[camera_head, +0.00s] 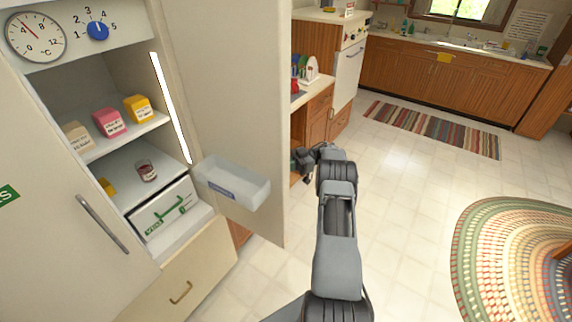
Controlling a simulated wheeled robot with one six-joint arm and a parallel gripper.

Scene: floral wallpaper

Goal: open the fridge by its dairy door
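The fridge stands at left with its right-hand door (222,80) swung wide open, showing the shelves. This door carries a clear bin (233,184) with a blue label too small to read. The left-hand door (45,215) is shut, with a bar handle (102,224) and a partly cut-off green label. I cannot read which door is marked dairy. My gripper (304,160) is just right of the open door's free edge, near its outer side. Its fingers are small and dark, so their opening is unclear. The open door's handle is hidden.
Inside are cartons (110,122), a jar (146,171) and a white drawer (165,210) with a green drawing. A lower drawer (190,285) is shut. Wooden cabinets (318,115) stand behind the open door. Tiled floor (405,190) is clear, with a round rug (515,250) at right.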

